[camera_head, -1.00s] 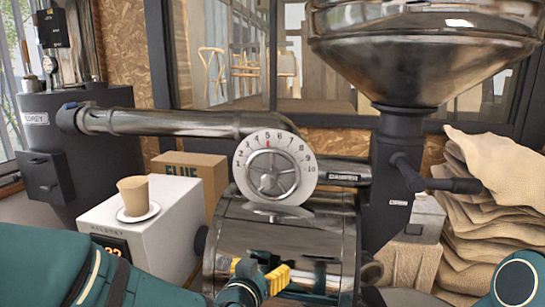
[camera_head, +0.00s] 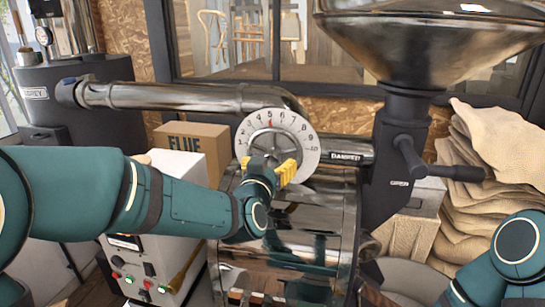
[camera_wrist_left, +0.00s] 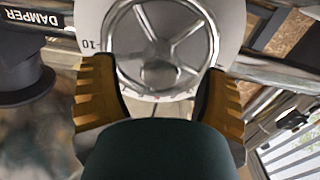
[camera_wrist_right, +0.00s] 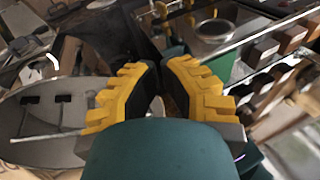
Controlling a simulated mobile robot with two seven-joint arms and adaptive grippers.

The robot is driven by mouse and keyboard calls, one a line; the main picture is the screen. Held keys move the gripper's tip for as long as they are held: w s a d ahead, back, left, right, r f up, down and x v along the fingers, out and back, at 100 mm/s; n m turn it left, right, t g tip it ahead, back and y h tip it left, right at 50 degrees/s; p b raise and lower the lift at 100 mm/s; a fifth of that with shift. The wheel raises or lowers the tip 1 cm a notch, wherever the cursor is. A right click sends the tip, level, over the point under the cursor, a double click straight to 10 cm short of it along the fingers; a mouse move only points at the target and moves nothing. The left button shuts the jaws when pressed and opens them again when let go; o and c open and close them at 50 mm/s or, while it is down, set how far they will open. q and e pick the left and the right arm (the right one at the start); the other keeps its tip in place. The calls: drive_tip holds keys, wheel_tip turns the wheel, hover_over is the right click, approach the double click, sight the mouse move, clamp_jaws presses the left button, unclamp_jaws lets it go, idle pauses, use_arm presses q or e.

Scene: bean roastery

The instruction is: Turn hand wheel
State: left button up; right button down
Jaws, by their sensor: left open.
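The hand wheel (camera_head: 262,141) is a shiny metal rim with spokes, set in front of a white numbered dial (camera_head: 305,141) above the steel drum. A red mark shows on the dial by the 5. My left gripper (camera_head: 269,166) is open at the wheel's lower part, covering some of it. In the left wrist view the wheel (camera_wrist_left: 160,88) lies ahead, between the left gripper's spread yellow fingers (camera_wrist_left: 157,72); I cannot tell whether they touch it. My right gripper (camera_wrist_right: 160,68) shows only in its wrist view, fingertips close together with a narrow dark gap and nothing clearly held.
A black lever (camera_head: 412,158) sticks out right of the wheel, below the large hopper (camera_head: 425,45). A steel pipe (camera_head: 170,97) runs left from behind the dial. A cardboard box (camera_head: 192,145) stands left, and sacks (camera_head: 490,200) are piled right.

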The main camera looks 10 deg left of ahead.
sight(270, 163)
use_arm(q)
drive_tip(key=shift+w+d, duration=0.15)
drive_tip(key=shift+w, duration=1.6)
